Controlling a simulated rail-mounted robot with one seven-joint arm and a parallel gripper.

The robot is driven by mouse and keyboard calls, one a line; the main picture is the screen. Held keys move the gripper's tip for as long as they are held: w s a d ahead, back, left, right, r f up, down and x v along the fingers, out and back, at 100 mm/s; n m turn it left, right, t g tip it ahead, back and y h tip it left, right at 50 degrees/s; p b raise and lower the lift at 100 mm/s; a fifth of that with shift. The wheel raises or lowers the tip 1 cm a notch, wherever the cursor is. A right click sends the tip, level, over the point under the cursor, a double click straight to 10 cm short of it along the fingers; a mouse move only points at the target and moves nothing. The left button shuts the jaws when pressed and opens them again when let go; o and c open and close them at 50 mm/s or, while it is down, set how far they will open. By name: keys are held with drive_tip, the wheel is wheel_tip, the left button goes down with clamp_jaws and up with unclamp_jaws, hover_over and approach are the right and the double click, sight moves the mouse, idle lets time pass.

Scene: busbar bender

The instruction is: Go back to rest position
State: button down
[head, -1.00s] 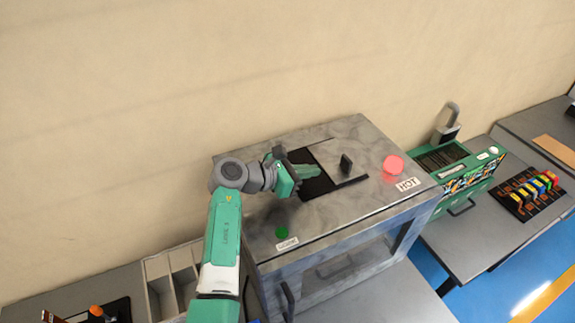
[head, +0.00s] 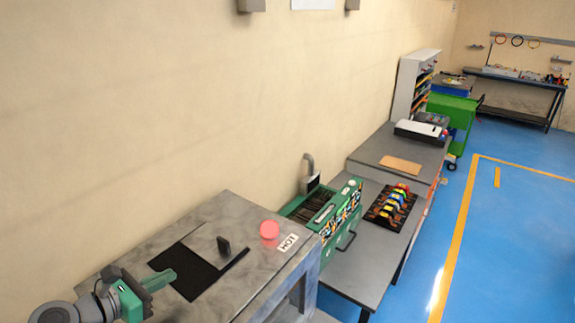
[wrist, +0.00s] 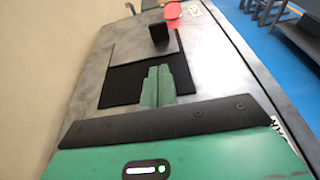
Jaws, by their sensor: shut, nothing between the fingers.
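My gripper (head: 160,281) is at the lower left of the head view, over the left part of the grey metal cabinet top (head: 231,207). Its green fingers lie together with nothing between them. In the wrist view the shut fingers (wrist: 157,87) point toward a black opening (wrist: 120,86) in the top. A grey sliding plate (head: 212,240) with a dark upright handle (head: 223,245) covers part of that opening. The gripper appears apart from the handle. Much of my arm is outside the head view.
A lit red dome (head: 269,230) and a HOT label (head: 287,243) sit at the cabinet's right end. Blue floor (head: 500,260) is open beyond.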

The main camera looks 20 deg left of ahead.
drive_tip(key=w+d+r+m+t+y+p, duration=0.2)
drive_tip(key=w+d+r+m, duration=0.1)
drive_tip(key=d+r+m, duration=0.85)
drive_tip(key=w+d+r+m+t+y+p, duration=0.2)
drive_tip(key=d+r+m+y, duration=0.1)
drive_tip(key=d+r+m, duration=0.8)
drive_tip(key=s+d+r+m+t+p, duration=0.1)
drive_tip(key=s+d+r+m+t, duration=0.2)
drive_tip(key=s+d+r+m, duration=0.2)
drive_tip(key=s+d+r+m+t+p, duration=0.1)
drive_tip(key=s+d+r+m+t, duration=0.3)
drive_tip(key=s+d+r, duration=0.7)
wheel_tip(320, 180, up, 5)
drive_tip(key=shift+s+d+r+m, duration=0.2)
drive_tip(key=shift+s+d+m, duration=0.2)
drive_tip(key=shift+d+m, duration=0.15)
